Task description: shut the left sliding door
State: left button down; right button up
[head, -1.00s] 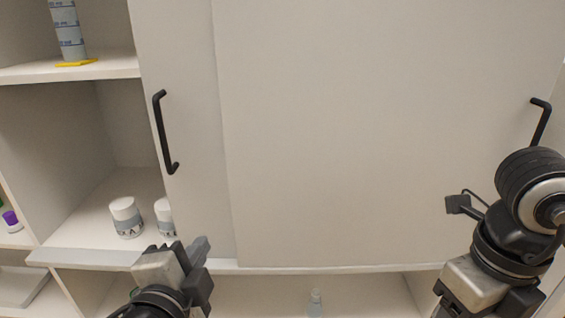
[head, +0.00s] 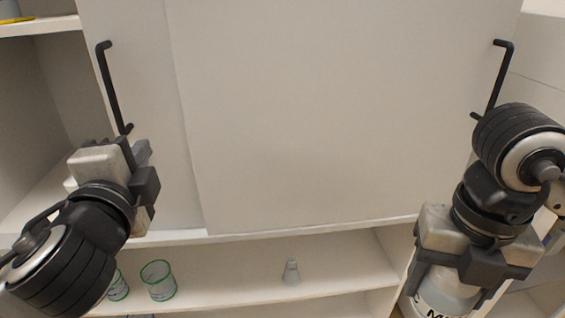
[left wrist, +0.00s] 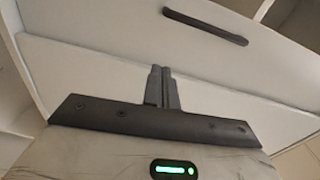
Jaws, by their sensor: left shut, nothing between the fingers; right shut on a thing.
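The left sliding door (head: 146,105) is a pale panel partly behind the front panel (head: 310,110); open shelf space shows to its left. Its black bar handle (head: 114,88) is upright near its left edge, and the handle also shows in the left wrist view (left wrist: 205,26). My left gripper (head: 143,152) is just below the handle's lower end. In the left wrist view its fingers (left wrist: 161,72) are together and empty, apart from the handle. My right gripper (head: 474,268) is shut on a white labelled jar (head: 446,294) at the lower right.
The front panel has its own black handle (head: 499,78) at the right. On the lower shelf (head: 230,280) stand green-rimmed glass beakers (head: 159,281) and a small grey-white bottle (head: 291,271). Something white is partly hidden behind my left gripper.

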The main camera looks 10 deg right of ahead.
jog(key=shift+r+p, duration=0.4)
jog(key=shift+r, duration=0.5)
jog(key=shift+a, duration=0.1)
pick_arm(q)
jog(key=w+a, duration=0.3)
jog(key=w, duration=0.3)
jog(key=shift+a, duration=0.3)
jog(key=shift+w, duration=0.1)
